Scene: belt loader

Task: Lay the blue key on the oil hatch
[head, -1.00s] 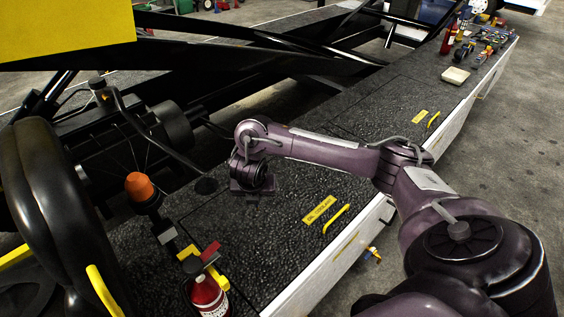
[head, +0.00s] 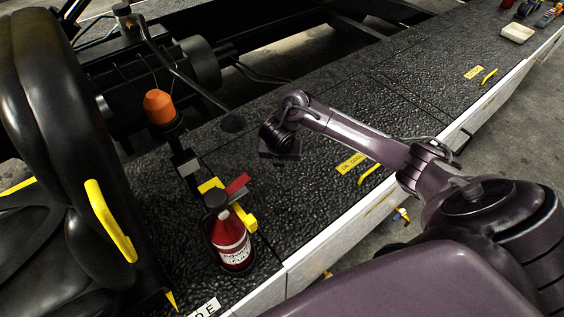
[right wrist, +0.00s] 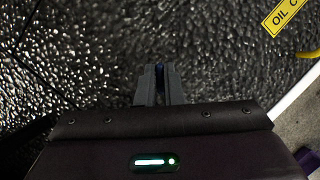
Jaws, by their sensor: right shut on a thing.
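The oil hatch (head: 312,195) is a black textured panel with a yellow "OIL COOL…" label (head: 352,163) and a yellow handle (head: 370,174) near its outer edge. The label is partly in the right wrist view (right wrist: 287,15). My right gripper (right wrist: 158,84) points down over the black textured surface, inward of the label. Its fingers are nearly together, with a small bit of the blue key (right wrist: 159,68) showing between them. Most of the key is hidden, and I cannot tell its height above the panel. In the head view the fingers are hidden below my wrist. My left gripper is out of view.
A red bottle (head: 231,240) stands in a yellow bracket at the lower left, near an orange-capped post (head: 160,107). A black seat (head: 50,150) fills the left. A pale tray (head: 518,33) lies farther along the deck. A white side edge borders the deck.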

